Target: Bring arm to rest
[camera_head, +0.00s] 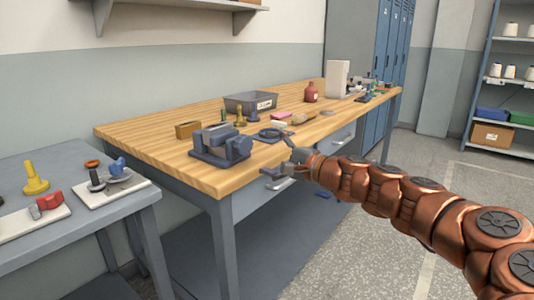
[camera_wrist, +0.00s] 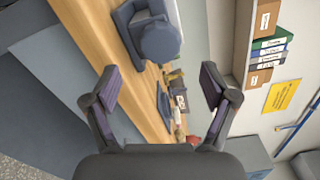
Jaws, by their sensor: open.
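My copper-coloured arm (camera_head: 400,190) reaches in from the right in the head view. It ends in my gripper (camera_head: 279,168), which is in the air by the front edge of the wooden workbench (camera_head: 170,145). In the wrist view my gripper (camera_wrist: 157,92) has its two dark fingers spread wide apart. Nothing is between the fingertips. A grey vise (camera_head: 220,146) stands on the bench, left of the gripper and apart from it. The vise also shows in the wrist view (camera_wrist: 155,38), beyond the fingers.
A grey side table (camera_head: 90,225) at left holds boards with knobs and small parts. The bench bears a dark bin (camera_head: 250,103), a red bottle (camera_head: 311,92) and several small items. A shelf rack (camera_head: 503,85) stands at far right. The speckled floor (camera_head: 345,260) is open.

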